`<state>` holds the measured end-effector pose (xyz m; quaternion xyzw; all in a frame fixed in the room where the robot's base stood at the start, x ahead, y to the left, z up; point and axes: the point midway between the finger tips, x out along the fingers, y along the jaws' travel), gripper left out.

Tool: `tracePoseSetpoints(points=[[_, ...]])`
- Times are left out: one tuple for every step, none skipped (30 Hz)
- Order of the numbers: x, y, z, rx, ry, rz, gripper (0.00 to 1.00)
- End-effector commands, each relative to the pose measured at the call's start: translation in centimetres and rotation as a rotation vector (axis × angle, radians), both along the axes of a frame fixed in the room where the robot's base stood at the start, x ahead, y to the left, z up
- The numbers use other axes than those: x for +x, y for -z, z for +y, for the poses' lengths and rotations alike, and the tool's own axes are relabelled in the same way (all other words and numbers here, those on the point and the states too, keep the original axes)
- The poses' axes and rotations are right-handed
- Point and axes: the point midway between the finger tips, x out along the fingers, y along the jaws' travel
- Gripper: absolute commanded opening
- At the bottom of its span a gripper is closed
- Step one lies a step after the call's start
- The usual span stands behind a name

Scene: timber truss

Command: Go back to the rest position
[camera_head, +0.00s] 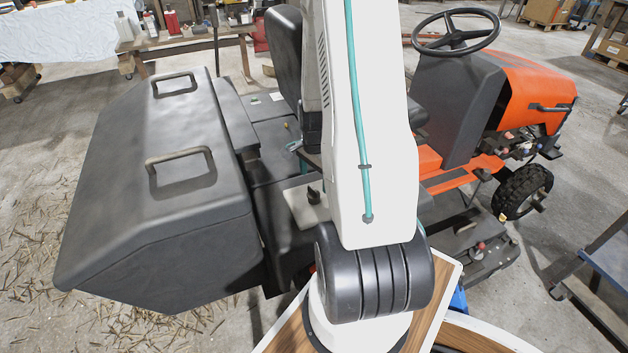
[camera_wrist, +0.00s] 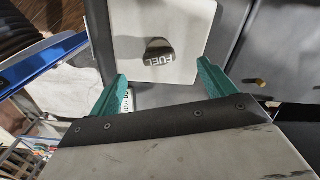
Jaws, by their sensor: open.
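My gripper (camera_wrist: 162,72) shows in the wrist view with its two teal fingers spread apart and nothing between them. Beyond the fingertips is a black cap marked FUEL (camera_wrist: 158,53) on a pale panel (camera_wrist: 192,22). I cannot tell the exact distance from the fingertips to the cap. The cap also shows in the head view (camera_head: 313,195), low on the riding mower, left of my arm.
The orange riding mower (camera_head: 535,85) has a black steering wheel (camera_head: 456,33), a black seat (camera_head: 285,52) and a large dark grass box (camera_head: 150,190) close to my arm. A blue-topped cart (camera_head: 608,255) stands at right. A workbench (camera_head: 185,40) is behind. Wood chips litter the floor.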

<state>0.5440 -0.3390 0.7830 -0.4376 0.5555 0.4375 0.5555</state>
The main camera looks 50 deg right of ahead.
Motion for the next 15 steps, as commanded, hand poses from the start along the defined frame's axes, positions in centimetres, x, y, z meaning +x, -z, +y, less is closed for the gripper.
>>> tracePoseSetpoints(points=[[0.01,-0.28,-0.01,-0.001,0.000,-0.001,0.83],[0.01,-0.41,0.00,-0.001,0.000,-0.001,0.83],[0.00,-0.57,0.00,0.000,0.000,-0.001,0.83],[0.00,-0.66,0.00,0.000,0.000,-0.001,0.83],[-0.01,-0.72,0.01,0.000,0.000,0.000,0.83],[-0.02,-0.78,0.01,0.000,0.000,0.000,0.83],[-0.01,-0.80,0.02,0.000,0.000,0.000,0.83],[-0.01,-0.81,0.02,0.000,0.000,0.000,0.83],[-0.02,-0.81,0.03,0.000,0.000,0.000,0.83],[-0.02,-0.80,0.03,0.000,0.000,0.000,0.83],[-0.01,-0.80,0.02,0.000,0.000,0.000,0.83],[-0.02,-0.79,0.03,0.000,0.000,0.000,0.83],[-0.01,-0.79,0.02,0.000,0.000,0.000,0.83],[-0.01,-0.79,0.02,0.000,0.000,0.000,0.83],[-0.01,-0.79,0.02,0.000,0.000,0.000,0.83]])
